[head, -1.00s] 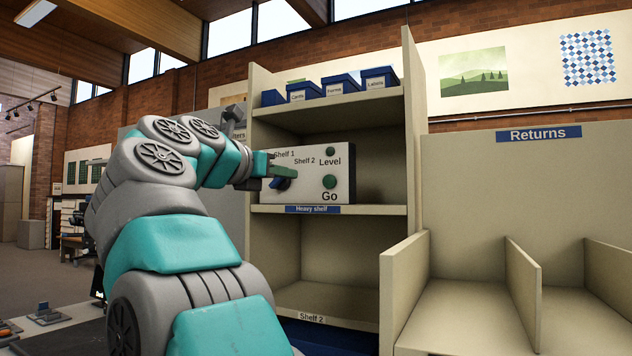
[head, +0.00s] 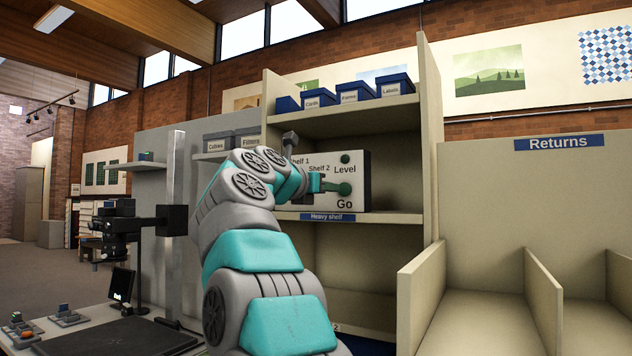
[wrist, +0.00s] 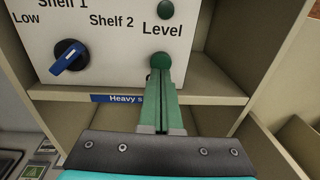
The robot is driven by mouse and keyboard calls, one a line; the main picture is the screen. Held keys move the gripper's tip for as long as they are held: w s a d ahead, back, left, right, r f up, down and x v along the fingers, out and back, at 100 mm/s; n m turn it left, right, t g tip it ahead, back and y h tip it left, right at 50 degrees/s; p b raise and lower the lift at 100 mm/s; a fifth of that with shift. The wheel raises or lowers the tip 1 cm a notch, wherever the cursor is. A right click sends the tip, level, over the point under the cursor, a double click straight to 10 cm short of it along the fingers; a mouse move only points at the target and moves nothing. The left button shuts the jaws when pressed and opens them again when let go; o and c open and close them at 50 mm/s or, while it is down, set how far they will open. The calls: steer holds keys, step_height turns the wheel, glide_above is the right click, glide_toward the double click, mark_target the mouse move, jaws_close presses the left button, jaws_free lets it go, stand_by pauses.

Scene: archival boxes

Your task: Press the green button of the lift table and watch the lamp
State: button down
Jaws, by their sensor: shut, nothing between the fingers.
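The control panel (head: 361,172) is a pale box on the shelf. Its green Go button (head: 345,189) sits at the lower right; the wrist view shows only the button's upper edge (wrist: 160,57) past my fingertips. My gripper (head: 325,187) is shut and empty, with green fingers pointing at the button. Its tips (wrist: 160,68) overlap the button in the wrist view; I cannot tell whether it is pushed in. The Level lamp (wrist: 165,9) above is dark green and looks unlit; it also shows in the head view (head: 345,159).
A blue selector knob (wrist: 70,57) is left of the button, among labels Low, Shelf 1 and Shelf 2. The Heavy shelf label (head: 327,217) is on the edge below. Blue boxes (head: 356,93) stand above. The Returns bins (head: 530,290) at right are empty where visible.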

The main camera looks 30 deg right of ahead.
mark_target(342, 189)
steer(key=shift+x, duration=1.6)
steer(key=shift+w+p, duration=0.1)
steer(key=shift+p, duration=0.25)
